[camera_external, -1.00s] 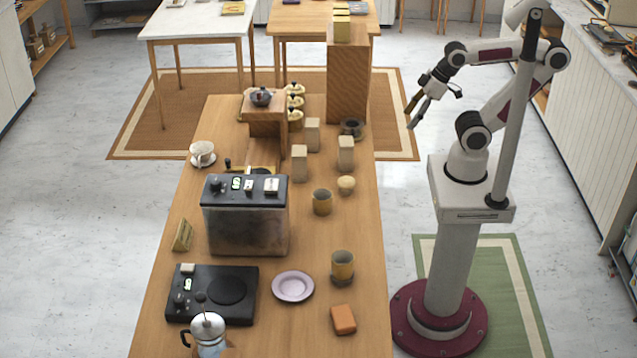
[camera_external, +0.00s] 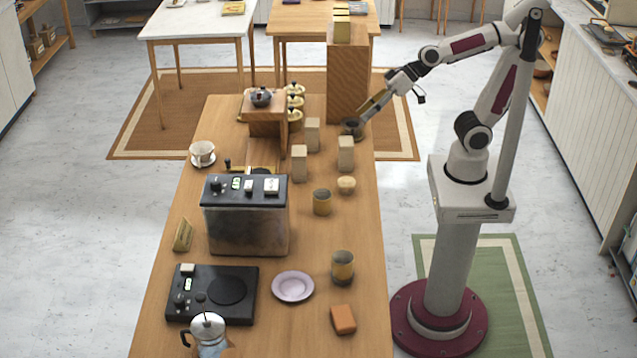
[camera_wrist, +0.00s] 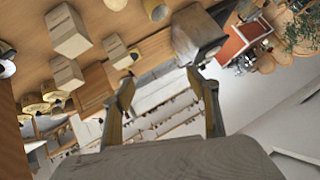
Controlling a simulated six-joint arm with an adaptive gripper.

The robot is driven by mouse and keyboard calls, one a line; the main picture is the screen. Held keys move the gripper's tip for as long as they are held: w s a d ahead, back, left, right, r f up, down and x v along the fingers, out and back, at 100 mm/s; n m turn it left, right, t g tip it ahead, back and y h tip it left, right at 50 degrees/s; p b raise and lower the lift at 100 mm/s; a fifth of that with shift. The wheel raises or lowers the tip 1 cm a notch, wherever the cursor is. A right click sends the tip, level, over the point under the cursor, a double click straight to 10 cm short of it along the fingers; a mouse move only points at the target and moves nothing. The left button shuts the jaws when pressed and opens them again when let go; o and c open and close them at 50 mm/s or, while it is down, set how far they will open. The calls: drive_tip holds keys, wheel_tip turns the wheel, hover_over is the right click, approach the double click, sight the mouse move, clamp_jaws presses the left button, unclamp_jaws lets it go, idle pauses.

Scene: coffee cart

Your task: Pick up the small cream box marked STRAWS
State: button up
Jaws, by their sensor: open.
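Three small cream boxes stand upright on the wooden cart: a back one (camera_external: 312,134), a front left one (camera_external: 299,163) and a right one (camera_external: 346,153). No lettering is readable, so I cannot tell which is marked STRAWS. Three pale boxes also show in the wrist view, one at the upper left (camera_wrist: 68,30), one right of it (camera_wrist: 118,52) and one lower (camera_wrist: 65,73). My gripper (camera_external: 368,108) is open and empty, above and near the cart's right edge, behind and right of the boxes. Its two fingers show apart in the wrist view (camera_wrist: 160,77).
A dark pot (camera_external: 352,128) stands close to my gripper, beside a tall wooden block (camera_external: 347,85). A small round cup (camera_external: 346,186) and a tan mug (camera_external: 322,202) stand in front of the boxes. A wooden stand (camera_external: 266,128) is to their left.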

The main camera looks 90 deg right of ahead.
drive_tip(key=w+a+r+m+t+h, duration=0.1)
drive_tip(key=w+a+r+m+t, duration=0.15)
drive_tip(key=w, duration=0.85)
drive_tip(key=w+d+m+t+h, duration=0.1)
drive_tip(key=w+d+m+h, duration=0.1)
drive_tip(key=w+m, duration=0.25)
drive_tip(key=m+g+h, duration=0.7)
drive_tip(key=g+h, duration=0.3)
drive_tip(key=h, duration=0.3)
approach(346, 146)
drive_tip(key=x, duration=0.2)
drive_tip(key=w+x, duration=0.1)
drive_tip(key=x, duration=0.2)
drive_tip(key=shift+w+r, duration=0.1)
drive_tip(key=shift+r, duration=0.05)
drive_tip(key=shift+s+m+g, duration=0.3)
drive_tip(key=shift+g, duration=0.05)
drive_tip(key=shift+s, duration=0.2)
drive_tip(key=shift+d, duration=0.1)
